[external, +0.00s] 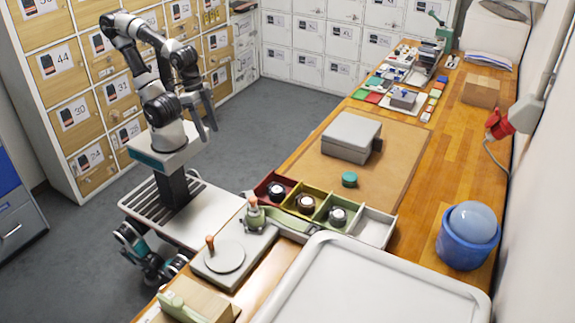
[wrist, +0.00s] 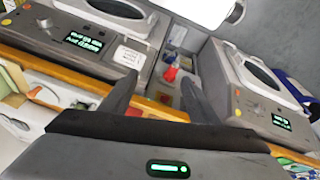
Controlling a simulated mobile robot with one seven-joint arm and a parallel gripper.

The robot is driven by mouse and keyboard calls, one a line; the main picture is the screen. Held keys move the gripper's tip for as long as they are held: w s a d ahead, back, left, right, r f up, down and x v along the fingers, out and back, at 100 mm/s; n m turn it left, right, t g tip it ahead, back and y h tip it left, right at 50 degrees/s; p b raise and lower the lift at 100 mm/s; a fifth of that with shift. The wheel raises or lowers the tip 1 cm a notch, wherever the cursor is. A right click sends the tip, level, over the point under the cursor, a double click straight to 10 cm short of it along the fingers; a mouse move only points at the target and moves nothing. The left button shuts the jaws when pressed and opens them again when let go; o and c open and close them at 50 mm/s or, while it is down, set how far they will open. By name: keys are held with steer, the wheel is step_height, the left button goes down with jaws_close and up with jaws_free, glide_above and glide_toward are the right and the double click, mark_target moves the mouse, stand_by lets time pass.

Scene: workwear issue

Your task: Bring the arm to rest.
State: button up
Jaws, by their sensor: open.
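My arm (external: 165,75) stands folded on its wheeled base at the left in the external view, away from the wooden workbench (external: 462,125). My gripper (external: 207,113) hangs beside the arm over the floor, fingers pointing down. In the wrist view my gripper (wrist: 157,92) shows two dark fingers spread apart with nothing held between them. Beyond the fingers are two grey machines with round openings and green displays, a left one (wrist: 60,40) and a right one (wrist: 250,105).
Numbered lockers (external: 70,62) stand behind my arm. The bench holds a grey box (external: 351,132), a teal disc (external: 349,179), coloured bins (external: 268,189), a blue bucket (external: 465,247) and a large pale tray (external: 375,285). Open grey floor (external: 280,120) lies between lockers and bench.

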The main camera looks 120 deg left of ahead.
step_height(320, 180, up, 22)
steer(key=a+m+t+p, duration=0.2)
steer(key=p, duration=1.6)
steer(key=shift+m+y, duration=0.3)
